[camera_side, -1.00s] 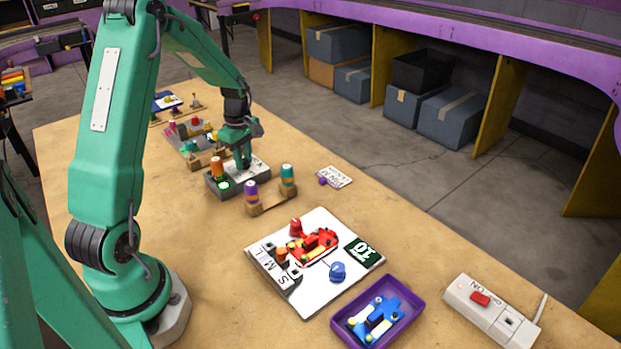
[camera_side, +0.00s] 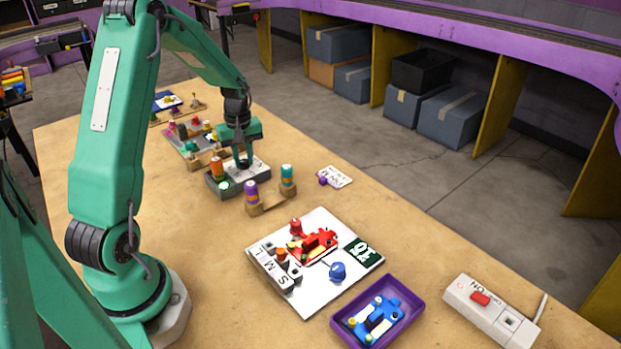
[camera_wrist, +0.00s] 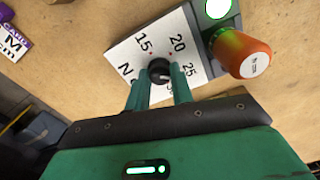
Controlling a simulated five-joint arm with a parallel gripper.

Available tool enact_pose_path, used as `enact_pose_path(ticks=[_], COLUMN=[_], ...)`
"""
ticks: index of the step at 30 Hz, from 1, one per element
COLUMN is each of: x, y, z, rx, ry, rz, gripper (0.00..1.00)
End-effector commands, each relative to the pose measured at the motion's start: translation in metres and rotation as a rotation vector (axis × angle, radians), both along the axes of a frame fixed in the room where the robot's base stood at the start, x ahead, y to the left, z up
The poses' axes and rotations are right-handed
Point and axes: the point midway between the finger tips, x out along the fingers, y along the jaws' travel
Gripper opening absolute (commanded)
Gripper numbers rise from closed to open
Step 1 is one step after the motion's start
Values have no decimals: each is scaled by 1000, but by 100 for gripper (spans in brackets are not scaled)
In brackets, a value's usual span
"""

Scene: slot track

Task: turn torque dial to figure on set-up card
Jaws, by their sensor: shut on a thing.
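The torque dial (camera_wrist: 158,68) is a small black round knob on a white scale plate (camera_wrist: 122,53) printed with 15, 20, 25 and a letter N. My gripper (camera_wrist: 160,82) is shut on the dial, one finger on each side. Where the dial points cannot be told. In the side view the plate lies on a dark grey unit (camera_side: 219,191), and my gripper (camera_side: 246,164) reaches down onto it. A white card with a purple holder (camera_wrist: 15,44) shows at the left edge of the wrist view, its figure cut off; the card (camera_side: 337,177) is too small to read in the side view.
An orange-topped driver (camera_wrist: 243,54) stands close beside the dial, near a lit green lamp (camera_wrist: 217,8). A white board (camera_side: 320,285), purple tray (camera_side: 391,337) and switch box (camera_side: 511,327) lie nearer the camera.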

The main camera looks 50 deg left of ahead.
Motion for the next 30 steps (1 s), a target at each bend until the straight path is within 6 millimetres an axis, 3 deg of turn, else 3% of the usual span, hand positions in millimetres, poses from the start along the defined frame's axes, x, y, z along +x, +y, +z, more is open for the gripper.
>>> enact_pose_path(ticks=[8, 9, 12, 23, 30], x=[0, 0, 0, 0, 0], y=[0, 0, 0, 0, 0], z=[2, 2, 1, 3, 22], rx=[0, 0, 0, 0, 1], ry=[0, 0, 0, 0, -2], rz=[1, 1, 1, 2, 2], gripper=[0, 31, 45, 45, 45])
